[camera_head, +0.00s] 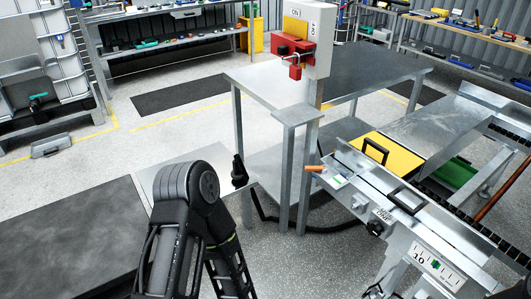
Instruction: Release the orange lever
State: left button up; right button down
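The orange lever (315,168) sticks out to the left from the near left end of the grey metal washer housing (400,210). It lies about level, and no gripper touches it. A black arm of mine (190,195) rises from the bottom, left of the lever, and bends back down. I make out no fingertips of either gripper. Whether the lever is latched cannot be told.
A yellow lid (376,151) with a black handle lies behind the lever. A metal post carries a box with a red switch and padlock (295,72). A metal table (350,72) stands behind. A black hose (262,213) runs low near the post.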

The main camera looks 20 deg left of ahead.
aim_at(323, 168)
jog(key=i+u, duration=0.25)
jog(key=u, duration=0.15)
jog(key=i+l+u, duration=0.2)
jog(key=u, duration=0.25)
jog(key=i+l+u, duration=0.2)
jog(key=u, duration=0.2)
jog(key=i+l+u, duration=0.15)
jog(key=u, duration=0.25)
jog(key=i+l+u, duration=0.1)
jog(key=l+u, duration=0.35)
